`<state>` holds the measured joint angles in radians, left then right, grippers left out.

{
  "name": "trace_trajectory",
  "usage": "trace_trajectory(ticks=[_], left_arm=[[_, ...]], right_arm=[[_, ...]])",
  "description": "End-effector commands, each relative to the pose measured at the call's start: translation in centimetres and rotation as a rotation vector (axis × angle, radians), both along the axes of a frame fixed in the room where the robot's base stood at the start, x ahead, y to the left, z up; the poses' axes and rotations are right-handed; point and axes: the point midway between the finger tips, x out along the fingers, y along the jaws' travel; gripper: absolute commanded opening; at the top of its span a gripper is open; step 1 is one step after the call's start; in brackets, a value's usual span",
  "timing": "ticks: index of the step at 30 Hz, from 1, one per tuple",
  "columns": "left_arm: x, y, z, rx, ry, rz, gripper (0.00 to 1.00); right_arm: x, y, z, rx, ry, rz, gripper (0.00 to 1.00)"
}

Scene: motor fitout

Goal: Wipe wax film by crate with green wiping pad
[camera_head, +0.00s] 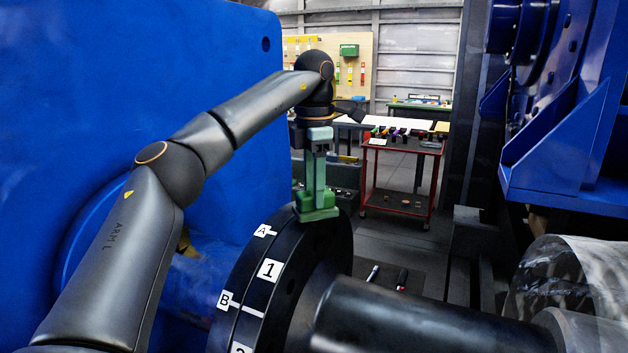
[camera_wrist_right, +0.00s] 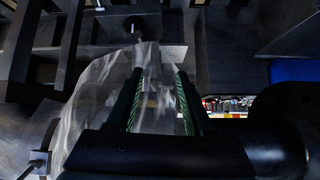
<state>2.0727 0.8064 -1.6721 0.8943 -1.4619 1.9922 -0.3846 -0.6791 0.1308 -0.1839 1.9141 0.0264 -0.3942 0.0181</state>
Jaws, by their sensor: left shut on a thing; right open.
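My left gripper (camera_head: 317,192) is shut on the green wiping pad (camera_head: 318,212). The pad is at the top rim of the black coupling disc (camera_head: 318,240), and I cannot tell whether it touches. A dark crate-like box (camera_head: 346,176) shows partly behind the left gripper. I cannot make out a wax film for certain. My right gripper (camera_wrist_right: 160,72) shows in the right wrist view, open and empty, with the fingers apart. A clear, wrinkled sheet (camera_wrist_right: 92,100) lies behind its fingers; it also covers a shaft at right in the head view (camera_head: 560,275).
A large blue housing (camera_head: 130,60) fills the left, and blue machinery (camera_head: 570,150) stands at the right. A dark shaft (camera_head: 420,318) runs from the coupling to the right. A red cart (camera_head: 400,206) stands behind on open floor.

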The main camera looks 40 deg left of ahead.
Motion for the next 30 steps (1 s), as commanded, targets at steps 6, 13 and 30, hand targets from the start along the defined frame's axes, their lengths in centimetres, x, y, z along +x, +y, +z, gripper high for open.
trace_trajectory(ticks=[6,13,30], left_arm=[[0.01,0.0,-0.06,0.0,-0.001,0.0,0.0],[0.01,0.0,-0.04,0.0,-0.001,0.0,0.0],[0.01,0.03,-0.91,0.0,-0.001,0.001,0.0]], right_arm=[[-0.03,0.0,-0.02,0.0,0.0,0.0,0.52],[-0.03,0.0,-0.02,0.0,0.001,0.0,0.52],[-0.03,0.0,-0.51,0.0,0.001,0.0,0.52]])
